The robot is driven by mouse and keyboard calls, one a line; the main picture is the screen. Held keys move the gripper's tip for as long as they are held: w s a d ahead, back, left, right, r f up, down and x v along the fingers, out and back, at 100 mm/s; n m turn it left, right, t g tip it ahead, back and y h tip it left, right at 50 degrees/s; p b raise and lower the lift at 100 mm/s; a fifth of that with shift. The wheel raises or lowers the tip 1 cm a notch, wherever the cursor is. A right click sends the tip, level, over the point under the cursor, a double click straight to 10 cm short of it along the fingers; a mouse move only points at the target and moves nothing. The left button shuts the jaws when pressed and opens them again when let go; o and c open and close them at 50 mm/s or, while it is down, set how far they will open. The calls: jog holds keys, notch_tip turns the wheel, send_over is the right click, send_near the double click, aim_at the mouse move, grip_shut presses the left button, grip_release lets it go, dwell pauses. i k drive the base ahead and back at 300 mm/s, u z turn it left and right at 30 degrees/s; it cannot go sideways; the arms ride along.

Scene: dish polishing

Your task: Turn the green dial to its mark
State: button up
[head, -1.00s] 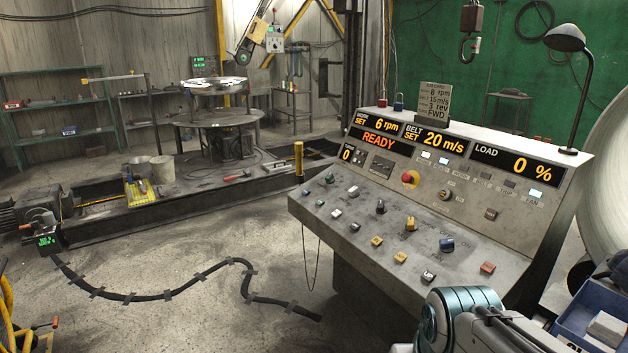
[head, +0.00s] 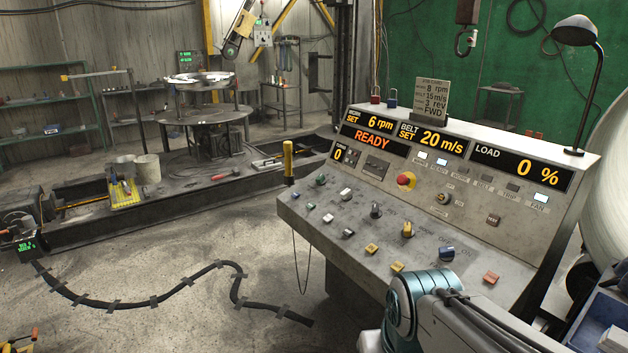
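The grey control console (head: 325,258) stands at the right, its sloped desk carrying several buttons and knobs. A small green control (head: 320,180) sits at the desk's upper left; I cannot tell if it is a dial or a button, and no mark beside it is readable. Dark (head: 376,210), yellow (head: 407,229) and blue (head: 447,253) knobs stand farther right. The displays read 6 rpm, 20 m/s, READY and load 0 %. My arm's teal joint shows at the bottom, in front of the desk's near edge; my gripper is out of view.
A card (head: 432,99) atop the console reads about 8 rpm, 15 m/s, 3 rev, FWD. A lamp (head: 573,30) rises at its right end. A blue bin (head: 598,318) is at lower right. A black cable (head: 130,305) crosses the otherwise open floor at left.

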aim_at(321, 179)
jog(key=u, duration=0.7)
jog(key=i, duration=1.7)
jog(key=z, duration=0.55)
jog(key=i, duration=1.2)
jog(key=z, duration=0.95)
